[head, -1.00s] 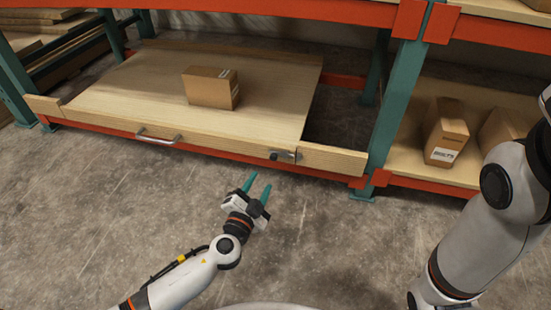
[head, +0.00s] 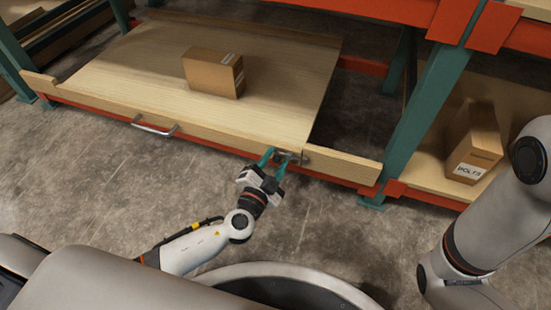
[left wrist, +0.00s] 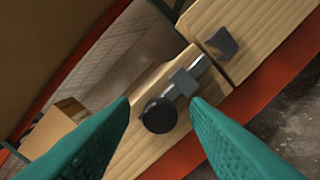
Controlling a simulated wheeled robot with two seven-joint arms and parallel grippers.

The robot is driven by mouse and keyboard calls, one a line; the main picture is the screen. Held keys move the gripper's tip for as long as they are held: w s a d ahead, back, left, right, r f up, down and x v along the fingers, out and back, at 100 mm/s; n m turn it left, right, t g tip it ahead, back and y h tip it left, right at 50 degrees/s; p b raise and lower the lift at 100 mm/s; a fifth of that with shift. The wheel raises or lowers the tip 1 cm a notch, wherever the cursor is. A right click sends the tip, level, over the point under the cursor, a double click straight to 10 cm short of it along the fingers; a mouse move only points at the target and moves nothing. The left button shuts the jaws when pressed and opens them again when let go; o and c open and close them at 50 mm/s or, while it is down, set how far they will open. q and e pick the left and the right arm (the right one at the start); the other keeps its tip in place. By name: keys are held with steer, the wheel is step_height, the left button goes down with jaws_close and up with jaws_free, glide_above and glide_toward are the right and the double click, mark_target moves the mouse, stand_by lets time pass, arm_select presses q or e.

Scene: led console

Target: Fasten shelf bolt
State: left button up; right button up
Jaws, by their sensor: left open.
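The shelf bolt (left wrist: 180,92) is a metal slide bolt with a round black knob (left wrist: 159,115), on the wooden front edge of the pull-out shelf (head: 220,133). In the left wrist view a metal catch (left wrist: 222,43) sits on the neighbouring board (left wrist: 252,35), across a narrow gap. The bolt's tip appears apart from the catch. My left gripper (head: 273,159) has teal fingers and is open at the bolt in the head view. In the left wrist view the knob lies between and beyond the fingertips, which do not visibly grip it. My right gripper is out of view.
A cardboard box (head: 213,73) stands on the shelf. A metal handle (head: 154,127) is on the shelf front. A teal upright (head: 428,108) and a box labelled BOLTS (head: 474,145) are to the right. The concrete floor in front is clear.

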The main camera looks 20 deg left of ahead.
mark_target(291, 158)
arm_select(q)
jaws_close()
steer(key=shift+s+d+f+b, duration=0.15)
steer(key=shift+d+b, duration=0.2)
steer(key=shift+d, duration=1.15)
steer(key=shift+c, duration=1)
jaws_free()
steer(key=shift+d, duration=0.1)
steer(key=shift+o, duration=1)
steer(key=shift+d, duration=0.1)
